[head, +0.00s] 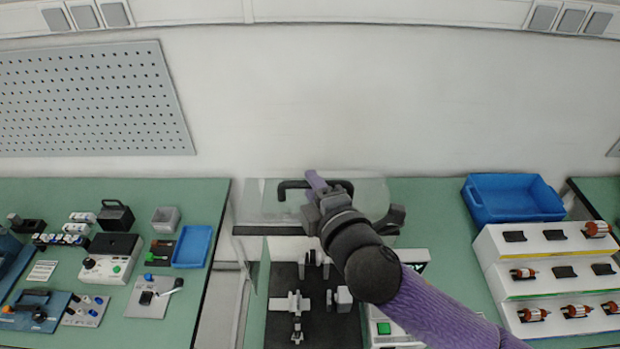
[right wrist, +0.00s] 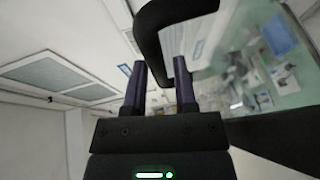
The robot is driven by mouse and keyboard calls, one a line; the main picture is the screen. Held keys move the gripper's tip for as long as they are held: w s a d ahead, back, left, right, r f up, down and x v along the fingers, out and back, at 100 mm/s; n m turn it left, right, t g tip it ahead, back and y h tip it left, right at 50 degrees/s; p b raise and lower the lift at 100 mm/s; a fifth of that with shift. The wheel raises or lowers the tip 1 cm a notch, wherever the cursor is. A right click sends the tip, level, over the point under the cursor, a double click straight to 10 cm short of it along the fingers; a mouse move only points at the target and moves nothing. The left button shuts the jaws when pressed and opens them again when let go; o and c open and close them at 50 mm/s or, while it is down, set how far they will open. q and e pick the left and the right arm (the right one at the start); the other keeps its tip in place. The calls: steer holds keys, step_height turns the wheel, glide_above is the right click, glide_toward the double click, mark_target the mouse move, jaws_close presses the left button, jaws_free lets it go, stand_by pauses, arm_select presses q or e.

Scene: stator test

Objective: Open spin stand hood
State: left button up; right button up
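The spin stand hood (head: 375,190) is a clear cover at the back of the stand, raised and tilted up from the black stand bed (head: 275,325). Its black handle (head: 290,184) is a bent bar at the upper left of the hood. My right gripper (head: 314,180) reaches over the stand to the handle. The exact contact is partly hidden. My left gripper is not in view.
A blue bin (head: 515,212) and stepped white racks (head: 500,260) with rotors stand at the right. A control box with a green button (head: 384,328) sits beside the stand. Tools and a blue tray (head: 192,246) lie on the left bench. A pegboard (head: 90,100) hangs behind.

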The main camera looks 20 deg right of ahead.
steer(key=shift+w+a+f, duration=0.1)
steer(key=shift+w, duration=0.6)
jaws_close()
stand_by(1.0)
